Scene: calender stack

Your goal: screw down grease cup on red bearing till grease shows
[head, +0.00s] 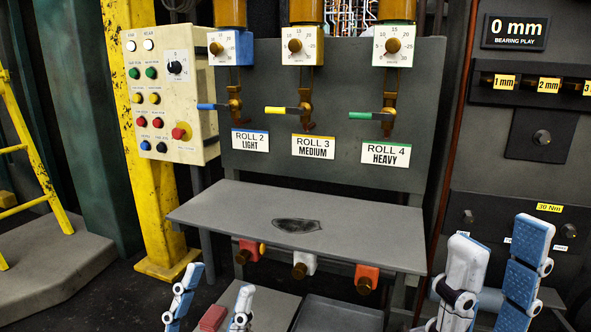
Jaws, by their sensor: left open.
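Under the front edge of the grey table, a red block (250,246), which looks like the red bearing, carries a round brass cup (243,257). I cannot see grease on it. My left gripper (212,283) is at the bottom, its two blue-and-white fingers apart and empty, below and nearer than the red bearing. My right gripper (498,235) is at the lower right, its fingers apart with nothing visible between them, well away from the red bearing.
A white block (304,260) and an orange block (367,272), each with a brass cup, hang along the same edge. The grey tabletop (370,230) is clear except for a dark stain. A red object (213,317) lies low behind my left fingers. A yellow post (150,130) stands left.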

